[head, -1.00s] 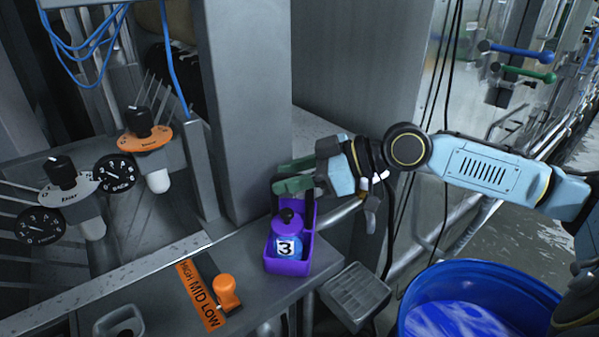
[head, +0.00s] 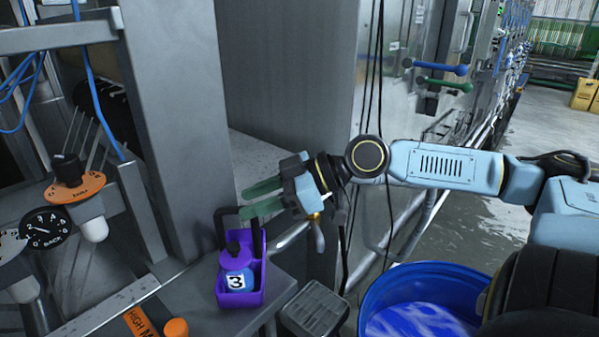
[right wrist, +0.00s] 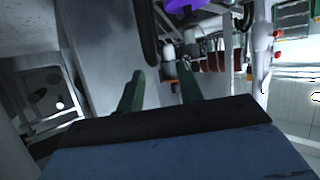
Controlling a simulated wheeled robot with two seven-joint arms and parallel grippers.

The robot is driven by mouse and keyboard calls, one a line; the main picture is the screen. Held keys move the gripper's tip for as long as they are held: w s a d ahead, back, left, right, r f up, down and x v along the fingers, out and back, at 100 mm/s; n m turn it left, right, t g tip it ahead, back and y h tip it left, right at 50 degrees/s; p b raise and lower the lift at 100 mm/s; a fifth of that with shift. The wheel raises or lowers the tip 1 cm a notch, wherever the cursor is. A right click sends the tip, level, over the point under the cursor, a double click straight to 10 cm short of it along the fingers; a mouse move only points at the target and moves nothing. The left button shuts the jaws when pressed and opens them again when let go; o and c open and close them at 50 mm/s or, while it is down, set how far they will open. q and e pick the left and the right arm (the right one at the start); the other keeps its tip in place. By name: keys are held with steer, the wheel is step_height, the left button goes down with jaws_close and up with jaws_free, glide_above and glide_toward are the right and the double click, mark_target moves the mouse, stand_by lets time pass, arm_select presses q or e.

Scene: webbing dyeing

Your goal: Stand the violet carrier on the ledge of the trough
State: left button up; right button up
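The violet carrier (head: 255,275) stands upright on the grey ledge (head: 205,312), close to its right end. It holds a violet-capped bottle (head: 236,270) with a blue body and the number 3. The carrier's dark handle (head: 221,226) rises above it. My right gripper (head: 254,199) has green fingers spread apart with nothing held between them. It is just above and right of the carrier, and one finger overlaps the handle in the picture; I cannot tell if they touch. In the right wrist view a violet patch (right wrist: 184,5) shows at the top edge. My left gripper is out of view.
A blue tub (head: 372,300) with blue liquid stands at the lower right. A grey box-shaped step (head: 314,308) is beside the ledge. A grey post (head: 180,130) rises behind the carrier. An orange knob (head: 175,328) and dials are at left.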

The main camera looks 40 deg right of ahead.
steer(key=p+v, duration=0.2)
steer(key=v, duration=0.5)
steer(key=shift+s+d, duration=0.2)
steer(key=shift+d, duration=0.05)
steer(key=shift+r, duration=0.1)
stand_by(0.4)
